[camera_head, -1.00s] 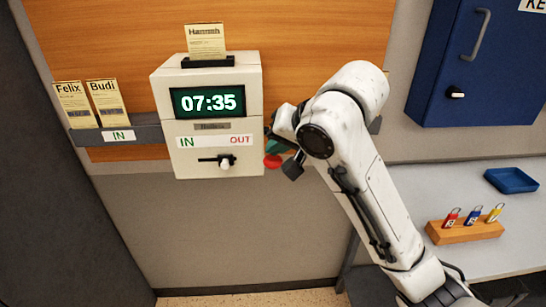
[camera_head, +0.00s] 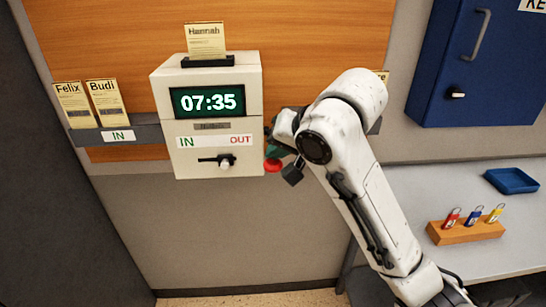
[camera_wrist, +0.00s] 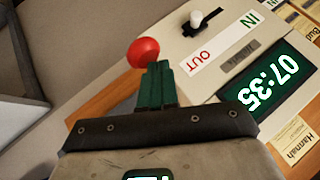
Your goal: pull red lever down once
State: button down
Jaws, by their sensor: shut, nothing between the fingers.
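The time clock (camera_head: 210,115) is a cream box on the wall with a green 07:35 display. A card marked Hannah (camera_head: 205,40) stands in its top slot. The red lever knob (camera_head: 272,165) shows at the clock's lower right side; the wrist view shows it as a red ball (camera_wrist: 143,52). My gripper (camera_head: 278,150) is at the clock's right side, partly hidden by my arm. In the wrist view its green fingers (camera_wrist: 157,82) are together and empty, their tips close to the red ball. I cannot tell whether they touch it. The lever's shaft is hidden.
A white slider knob (camera_head: 224,161) sits on the clock's front under IN and OUT. A card rack (camera_head: 70,134) holds cards at left. A blue cabinet (camera_head: 430,90), blue tray (camera_head: 511,181) and padlock block (camera_head: 465,232) are at right.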

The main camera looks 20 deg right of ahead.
jog(key=shift+f+b, duration=0.3)
jog(key=shift+f, duration=0.9)
dwell(1.0)
dwell(0.5)
jog(key=shift+r+p, duration=2.35)
jog(key=shift+p, duration=0.3)
notch_tip(320, 180, up, 5)
jog(key=p, duration=0.5)
jog(key=shift+f, duration=0.1)
